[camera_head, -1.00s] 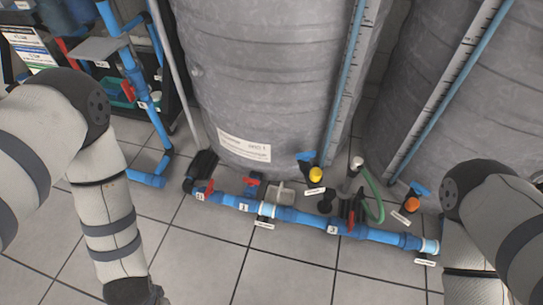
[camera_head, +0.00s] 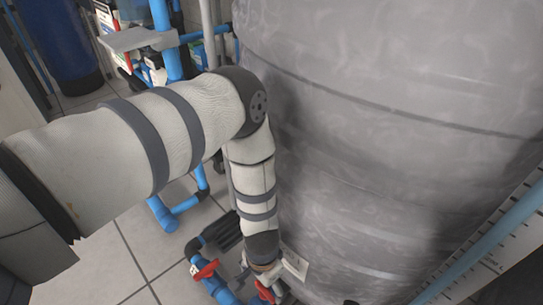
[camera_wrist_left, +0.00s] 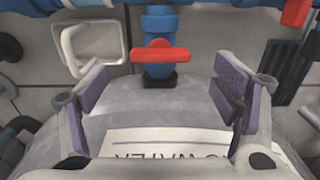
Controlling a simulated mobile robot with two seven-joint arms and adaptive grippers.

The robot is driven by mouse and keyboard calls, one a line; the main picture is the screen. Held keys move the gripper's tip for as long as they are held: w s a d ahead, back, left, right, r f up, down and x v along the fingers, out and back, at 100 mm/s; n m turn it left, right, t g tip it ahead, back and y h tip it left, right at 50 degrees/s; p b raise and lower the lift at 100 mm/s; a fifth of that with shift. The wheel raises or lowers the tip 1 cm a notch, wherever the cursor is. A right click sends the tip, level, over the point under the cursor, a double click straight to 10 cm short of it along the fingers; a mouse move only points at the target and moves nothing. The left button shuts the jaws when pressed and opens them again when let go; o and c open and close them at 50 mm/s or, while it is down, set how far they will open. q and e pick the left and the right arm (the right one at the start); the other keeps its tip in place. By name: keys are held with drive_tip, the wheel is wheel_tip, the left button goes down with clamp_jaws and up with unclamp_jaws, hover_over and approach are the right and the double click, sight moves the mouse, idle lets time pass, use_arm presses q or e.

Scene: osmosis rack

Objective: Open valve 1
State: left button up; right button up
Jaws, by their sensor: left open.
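A red valve handle (camera_wrist_left: 160,55) on a blue valve body (camera_wrist_left: 158,25) sits ahead in the left wrist view, crosswise to the pipe below it. My left gripper (camera_wrist_left: 162,84) is open, its purple-padded fingers to either side of the handle and apart from it. In the head view the gripper (camera_head: 270,272) is down at the pipe, close to a red handle (camera_head: 265,291) it partly hides. Another red handle (camera_head: 205,270) is to its left. The valve numbers cannot be read clearly now. My right gripper is out of view.
A large grey tank (camera_head: 400,130) stands close behind my left arm; its white label (camera_wrist_left: 165,143) lies under the gripper. A pale square fitting (camera_wrist_left: 95,45) is left of the valve. A blue pipe frame (camera_head: 165,40) stands further left. Floor tiles (camera_head: 110,245) are clear.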

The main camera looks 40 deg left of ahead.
sight(265, 290)
use_arm(q)
wheel_tip(265, 290, down, 4)
drive_tip(key=shift+s+f+b, duration=0.1)
drive_tip(key=shift+b, duration=0.8)
drive_tip(key=shift+f+b, duration=0.3)
drive_tip(key=shift+f, duration=0.15)
drive_tip(key=shift+c, duration=0.6)
drive_tip(key=c, duration=1)
